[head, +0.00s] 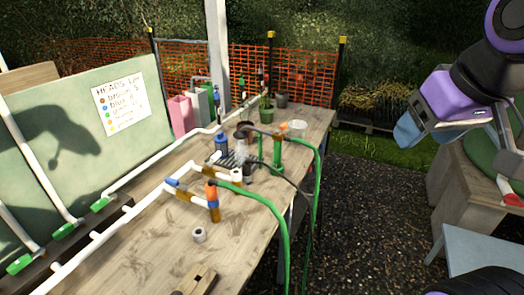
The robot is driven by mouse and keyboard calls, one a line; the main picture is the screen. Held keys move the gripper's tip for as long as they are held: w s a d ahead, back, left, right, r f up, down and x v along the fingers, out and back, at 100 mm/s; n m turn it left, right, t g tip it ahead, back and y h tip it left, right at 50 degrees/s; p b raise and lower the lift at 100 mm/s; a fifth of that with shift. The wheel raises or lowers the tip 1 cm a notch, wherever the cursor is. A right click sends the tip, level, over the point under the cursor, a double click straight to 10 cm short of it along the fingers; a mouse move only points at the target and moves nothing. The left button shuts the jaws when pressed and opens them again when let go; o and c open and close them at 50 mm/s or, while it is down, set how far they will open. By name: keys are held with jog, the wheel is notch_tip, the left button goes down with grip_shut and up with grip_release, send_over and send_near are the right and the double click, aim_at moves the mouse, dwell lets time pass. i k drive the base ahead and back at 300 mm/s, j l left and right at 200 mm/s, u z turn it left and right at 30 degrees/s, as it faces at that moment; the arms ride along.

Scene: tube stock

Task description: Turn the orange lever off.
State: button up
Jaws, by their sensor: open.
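An orange piece (211,191), which looks like the orange lever, stands at the near end of a white pipe assembly (180,191) on the long wooden table. A blue band (213,204) sits just below it, and a green hose runs off to its right. The piece is small, so I cannot tell which way its handle points. My gripper (408,130) is at the upper right, high over the gravel and far from the orange piece. Its fingertips do not show clearly, and nothing shows held in it.
A second table (462,185) stands right. Gravel between is clear.

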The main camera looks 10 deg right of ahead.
aim_at(283, 126)
jog(key=i+l, duration=0.45)
jog(key=l, duration=0.15)
jog(key=i+l, duration=0.45)
jog(key=l+u, duration=0.05)
jog(key=l, duration=0.05)
